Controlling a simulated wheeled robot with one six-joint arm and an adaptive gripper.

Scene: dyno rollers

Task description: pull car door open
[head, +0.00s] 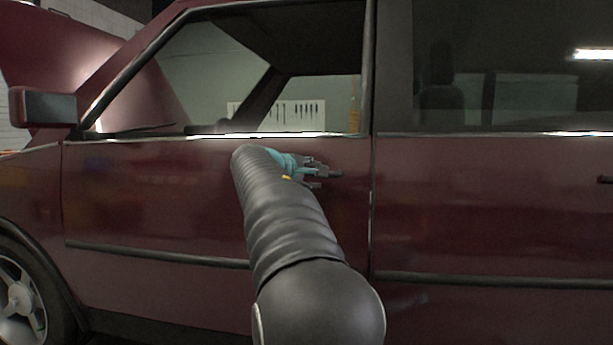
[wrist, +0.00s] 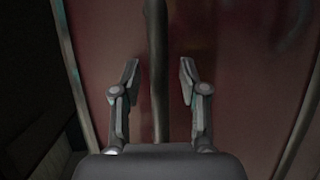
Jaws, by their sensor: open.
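The dark red front car door (head: 150,195) fills the middle of the head view and looks closed, level with the rear door. Its dark handle (head: 335,174) shows just past my gripper (head: 318,175), near the door's rear edge. In the wrist view the handle (wrist: 157,70) runs as a dark bar up the middle, between the two fingers of my gripper (wrist: 157,80). The fingers are open, one on each side of the bar with gaps to it. The red door panel (wrist: 110,40) lies behind. My arm hides part of the door in the head view.
The rear door (head: 480,210) with its own handle (head: 605,180) is at right. A side mirror (head: 45,107) sticks out at the upper left. The raised hood (head: 60,60) and front wheel (head: 25,300) are at far left.

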